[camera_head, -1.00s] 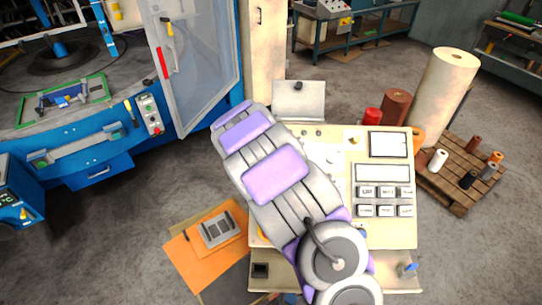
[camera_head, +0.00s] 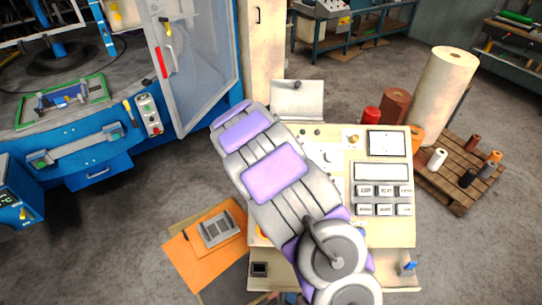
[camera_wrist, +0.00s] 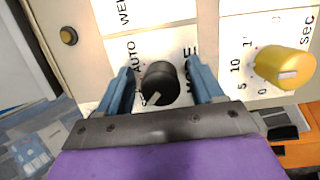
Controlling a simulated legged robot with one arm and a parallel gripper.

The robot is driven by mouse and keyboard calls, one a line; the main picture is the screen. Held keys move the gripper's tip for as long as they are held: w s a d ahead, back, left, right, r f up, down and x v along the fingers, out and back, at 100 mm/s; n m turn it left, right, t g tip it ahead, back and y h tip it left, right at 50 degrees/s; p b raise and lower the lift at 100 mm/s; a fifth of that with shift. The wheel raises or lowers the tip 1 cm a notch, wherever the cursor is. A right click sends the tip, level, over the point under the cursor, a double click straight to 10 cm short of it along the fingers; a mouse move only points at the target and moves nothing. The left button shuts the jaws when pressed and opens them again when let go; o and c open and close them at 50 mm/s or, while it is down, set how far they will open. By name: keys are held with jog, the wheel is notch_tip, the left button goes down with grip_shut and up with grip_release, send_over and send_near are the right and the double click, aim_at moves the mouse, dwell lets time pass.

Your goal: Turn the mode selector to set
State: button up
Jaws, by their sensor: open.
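The mode selector (camera_wrist: 160,82) is a round black knob with a pale pointer mark that points to the lower left in the wrist view. Its plate reads AUTO at the upper left and MODE on the right, partly covered. A label at the lower left is mostly hidden, with only its first letters showing. My gripper (camera_wrist: 158,70) is open, with one blue finger on each side of the knob. I cannot tell whether either finger touches it. In the head view my arm covers the selector and the gripper. The cream control panel (camera_head: 345,233) shows around the arm.
A yellow timer knob (camera_wrist: 285,67) marked in sec stands close to the right finger. A small amber button (camera_wrist: 68,36) is at the upper left. The panel also bears a display (camera_head: 382,172) and several push buttons. Orange sheets (camera_head: 185,262) lie left of the panel.

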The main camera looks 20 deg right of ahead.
jog(key=shift+r, duration=0.1)
jog(key=v, duration=1.7)
jog(key=shift+a, duration=0.15)
jog(key=s+d+f+m+g+y+b, duration=0.15)
jog(key=s+m+b, duration=0.25)
jog(key=s, duration=0.5)
jog(key=s+f+m+g+b, duration=0.2)
jog(key=s+m+b, duration=0.15)
jog(key=s, duration=0.55)
jog(key=s+a+f+m+g+y+b, duration=0.1)
jog(key=s+a+f+b, duration=0.1)
jog(key=s, duration=0.5)
jog(key=s+a+f+m+g+y+b, duration=0.1)
jog(key=s+a+f+m+b, duration=0.1)
jog(key=s, duration=0.6)
jog(key=s+a+f+m+g+y+b, duration=0.1)
jog(key=s+a+f+m+b, duration=0.1)
jog(key=s, duration=0.5)
jog(key=shift+s+a+f+y+b, duration=0.2)
jog(key=shift+a+f+y+b, duration=0.15)
jog(key=shift+a+f+b, duration=0.55)
jog(key=shift+d+g, duration=0.1)
jog(key=shift+g, duration=0.15)
